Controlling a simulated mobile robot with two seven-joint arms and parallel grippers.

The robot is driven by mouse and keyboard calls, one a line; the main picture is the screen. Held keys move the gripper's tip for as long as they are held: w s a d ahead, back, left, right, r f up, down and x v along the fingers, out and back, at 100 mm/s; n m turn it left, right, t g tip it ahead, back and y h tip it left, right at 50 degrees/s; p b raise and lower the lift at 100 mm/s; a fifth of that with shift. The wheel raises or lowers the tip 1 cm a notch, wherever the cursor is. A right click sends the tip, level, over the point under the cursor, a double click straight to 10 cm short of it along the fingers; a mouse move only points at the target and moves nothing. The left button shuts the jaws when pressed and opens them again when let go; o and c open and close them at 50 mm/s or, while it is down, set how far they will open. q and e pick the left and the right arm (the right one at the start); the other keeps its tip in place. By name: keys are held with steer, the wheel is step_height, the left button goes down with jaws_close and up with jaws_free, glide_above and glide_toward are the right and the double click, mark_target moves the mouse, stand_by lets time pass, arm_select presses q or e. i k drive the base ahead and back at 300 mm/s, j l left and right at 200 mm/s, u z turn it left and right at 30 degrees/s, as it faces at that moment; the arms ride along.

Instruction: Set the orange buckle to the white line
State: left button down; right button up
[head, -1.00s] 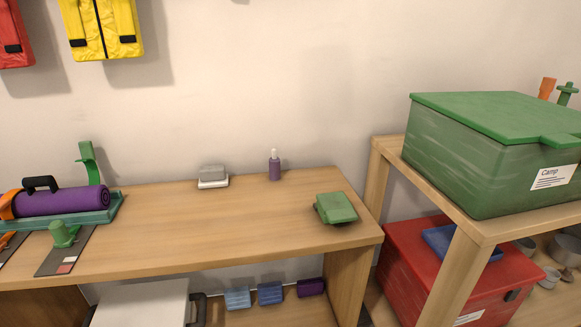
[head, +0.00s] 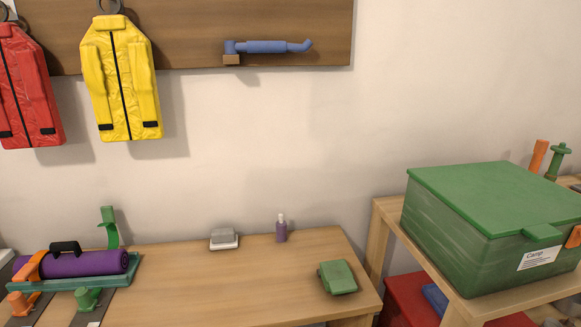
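An orange clamp-like piece (head: 22,302) stands on a dark strip at the table's left end; I take it as the orange buckle, though this is not certain. An orange strap (head: 30,266) crosses the left end of a purple roll (head: 85,264) in a teal tray (head: 125,275). A green piece (head: 87,299) of similar shape stands on a second dark strip to the right. Another orange part (head: 573,237) shows on the green box at the right edge, partly cut off. I cannot make out a white line clearly. Neither gripper is in view.
The wooden table (head: 220,285) is mostly clear, with a soap-like block (head: 223,238), a purple bottle (head: 281,229) and a green block (head: 337,277). A green box (head: 450,230) fills the right shelf. Red (head: 30,90) and yellow (head: 122,80) jackets hang above.

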mark_target(17, 300)
steer(key=u, duration=1.8)
